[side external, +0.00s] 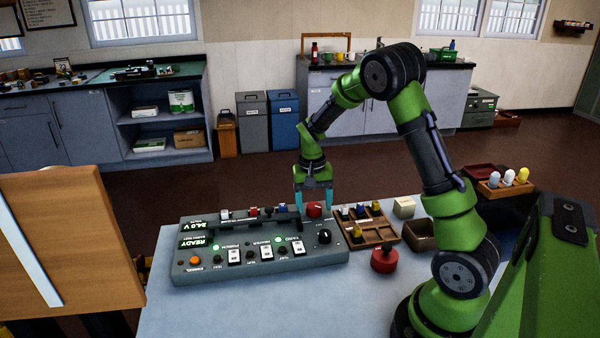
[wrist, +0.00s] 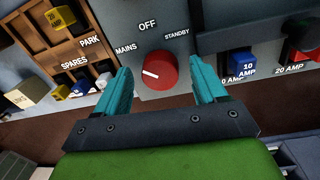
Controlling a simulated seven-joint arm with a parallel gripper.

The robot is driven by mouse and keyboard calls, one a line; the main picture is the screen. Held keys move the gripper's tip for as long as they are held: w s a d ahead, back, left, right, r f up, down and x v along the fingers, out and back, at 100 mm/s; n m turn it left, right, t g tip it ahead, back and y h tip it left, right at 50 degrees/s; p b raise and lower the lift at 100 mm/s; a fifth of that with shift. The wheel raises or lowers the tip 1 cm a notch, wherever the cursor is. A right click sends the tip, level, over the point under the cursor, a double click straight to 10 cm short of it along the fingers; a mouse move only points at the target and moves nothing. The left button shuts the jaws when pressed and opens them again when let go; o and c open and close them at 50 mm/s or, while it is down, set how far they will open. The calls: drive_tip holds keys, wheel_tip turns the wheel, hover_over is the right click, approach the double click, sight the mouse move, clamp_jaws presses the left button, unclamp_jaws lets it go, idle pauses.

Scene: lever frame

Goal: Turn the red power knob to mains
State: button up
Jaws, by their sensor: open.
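The red power knob (wrist: 162,68) sits on the grey panel (wrist: 130,22), with MAINS printed to its upper left, OFF above and STANDBY to its upper right. A short white mark shows on the knob's left part. In the side view the knob (side external: 314,210) is at the back right of the panel. My gripper (side external: 313,200) points down over it. In the wrist view my gripper's (wrist: 160,78) teal fingers are open, one on each side of the knob, with visible gaps. I cannot tell whether the fingertips are down at the knob's height.
A row of fuses (side external: 253,211) lies just left of the knob. A black knob (side external: 324,236) stands in front of it. A wooden tray of spares (side external: 376,236) is close on the right. The front table is clear.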

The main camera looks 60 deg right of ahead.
sight(310, 206)
wheel_tip(310, 206, up, 17)
drive_tip(key=shift+w+a+f, duration=0.2)
drive_tip(key=shift+w+a, duration=0.05)
drive_tip(key=shift+w, duration=0.1)
drive_tip(key=s+a+r+n+t+y, duration=0.1)
drive_tip(key=s+a+n+t, duration=0.2)
drive_tip(key=s+a, duration=0.4)
drive_tip(key=s+a+r+n+t+y, duration=0.1)
drive_tip(key=s+a+n+t, duration=0.2)
drive_tip(key=s+a, duration=0.5)
drive_tip(key=a+t, duration=0.1)
drive_tip(key=a, duration=0.4)
drive_tip(key=shift+r+t, duration=0.3)
drive_tip(key=shift+r, duration=0.05)
